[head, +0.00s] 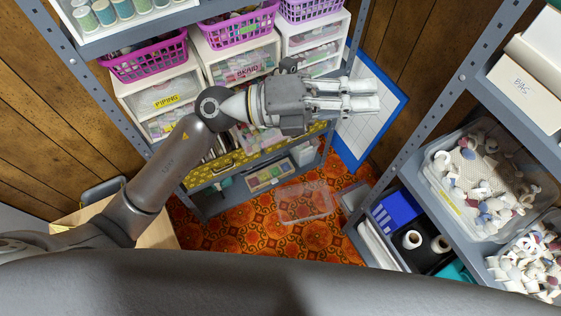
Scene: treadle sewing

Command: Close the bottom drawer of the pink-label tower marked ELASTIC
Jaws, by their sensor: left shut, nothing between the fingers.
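Three white drawer towers stand side by side on the shelf unit. The middle tower (237,46) has a pink label (243,68) that seems to read BRAID. The left tower (150,87) has a yellow PIPING label (170,99). The right tower (316,40) has its lower part behind my gripper. I cannot read ELASTIC on any label. My left gripper (372,96) is shut and empty, pointing right in front of the middle and right towers. My left forearm and gripper hide the middle tower's lower drawers, so I cannot tell how far any is out. My right gripper is out of view.
Magenta baskets (146,59) sit on the towers. A blue-framed gridded board (369,113) stands right of the shelf unit. A clear bin (305,204) lies on the patterned floor. A grey rack with filled tubs (480,178) stands at the right.

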